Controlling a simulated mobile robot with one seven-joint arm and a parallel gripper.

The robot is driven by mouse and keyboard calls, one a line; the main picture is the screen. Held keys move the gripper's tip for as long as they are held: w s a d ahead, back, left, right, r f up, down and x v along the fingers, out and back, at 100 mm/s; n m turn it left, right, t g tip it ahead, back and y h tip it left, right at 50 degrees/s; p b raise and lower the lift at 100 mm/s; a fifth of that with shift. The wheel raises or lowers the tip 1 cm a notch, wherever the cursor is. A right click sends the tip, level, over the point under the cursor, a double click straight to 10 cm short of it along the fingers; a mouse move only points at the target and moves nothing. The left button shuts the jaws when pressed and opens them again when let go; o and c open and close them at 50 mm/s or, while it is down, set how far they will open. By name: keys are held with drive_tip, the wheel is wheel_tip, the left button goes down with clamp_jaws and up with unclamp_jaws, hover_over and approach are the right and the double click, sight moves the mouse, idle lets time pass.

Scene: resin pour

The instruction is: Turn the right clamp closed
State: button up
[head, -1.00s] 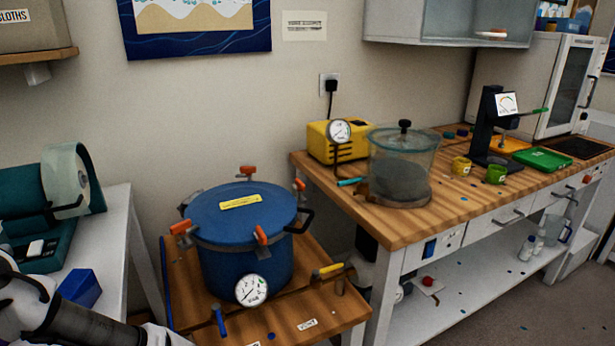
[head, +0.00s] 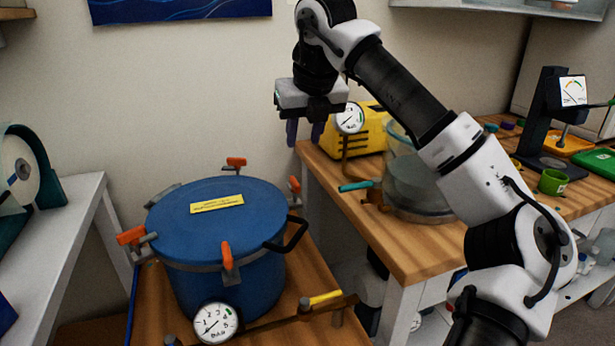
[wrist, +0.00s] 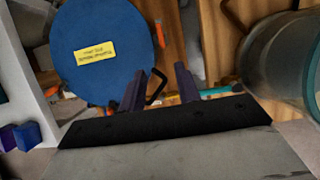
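The blue pressure pot (head: 230,270) stands on a low wooden bench, its lid (head: 215,205) in place with a yellow label. The right clamp (head: 294,185), with an orange handle, is at the lid's right rim; its handle sticks up. In the wrist view the right clamp (wrist: 160,35) shows at the lid's right edge. Other orange-handled clamps sit at the back (head: 235,163), left (head: 131,235) and front (head: 227,257). My gripper (head: 304,132) is open and empty, above the right clamp in the picture and apart from it. Its fingers (wrist: 159,82) point down.
A black loop handle (head: 288,236) juts from the pot just below the right clamp. A pressure gauge (head: 216,323) is at the pot's front. The wooden workbench (head: 390,230) at right holds a yellow pump (head: 372,138) and a clear chamber (head: 405,175), close to my arm.

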sight(297, 183)
drive_tip(key=x, duration=1.3)
drive_tip(key=shift+f, duration=0.35)
drive_tip(key=shift+c, duration=0.4)
clamp_jaws()
